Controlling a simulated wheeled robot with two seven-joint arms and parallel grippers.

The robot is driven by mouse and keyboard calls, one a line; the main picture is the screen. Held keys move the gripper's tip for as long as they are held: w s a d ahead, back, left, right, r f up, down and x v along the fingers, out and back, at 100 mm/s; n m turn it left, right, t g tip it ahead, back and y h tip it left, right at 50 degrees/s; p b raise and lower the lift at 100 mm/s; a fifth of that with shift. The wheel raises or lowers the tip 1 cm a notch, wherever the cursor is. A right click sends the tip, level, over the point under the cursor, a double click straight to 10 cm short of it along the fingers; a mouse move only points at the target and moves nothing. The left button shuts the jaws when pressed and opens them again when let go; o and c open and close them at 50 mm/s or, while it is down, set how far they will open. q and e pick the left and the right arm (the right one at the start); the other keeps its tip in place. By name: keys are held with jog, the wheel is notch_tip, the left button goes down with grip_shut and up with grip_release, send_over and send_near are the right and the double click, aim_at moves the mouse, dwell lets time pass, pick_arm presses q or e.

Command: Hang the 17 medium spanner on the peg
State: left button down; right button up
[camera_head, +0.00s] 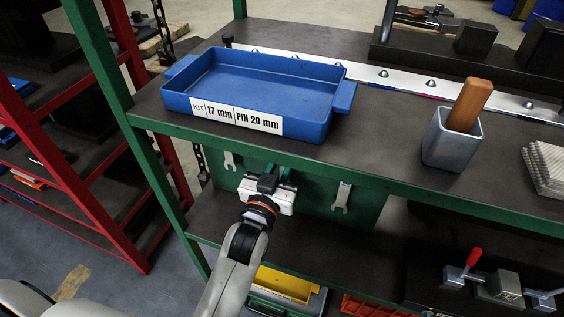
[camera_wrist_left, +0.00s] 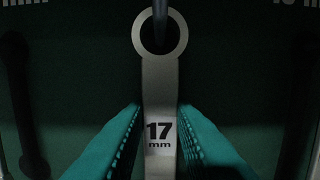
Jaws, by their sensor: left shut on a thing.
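The 17 mm spanner (camera_wrist_left: 161,85) is pale grey, with a ring end up and "17 mm" on its shaft. My left gripper (camera_wrist_left: 158,110) has its teal fingers shut on the shaft, below the ring. A dark peg (camera_wrist_left: 160,12) comes from the top of the wrist view, crosses the ring's upper edge and shows inside its hole; the ring appears to be around it, but the depth is hard to judge. In the head view my left gripper (camera_head: 284,177) is at the green board (camera_head: 312,190) under the shelf; its body hides the spanner. My right gripper is out of view.
Other spanners hang left (camera_head: 230,161) and right (camera_head: 342,197) of my gripper on the board. The green shelf edge (camera_head: 300,160) runs just above. A blue tray (camera_head: 345,96) labelled "17 mm, PIN 20 mm" and a grey cup (camera_head: 451,146) stand on the shelf.

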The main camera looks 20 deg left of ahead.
pick_arm(q)
jog(key=c, duration=1.2)
grip_release()
jog(key=shift+o, duration=0.2)
jog(key=shift+s, duration=0.1)
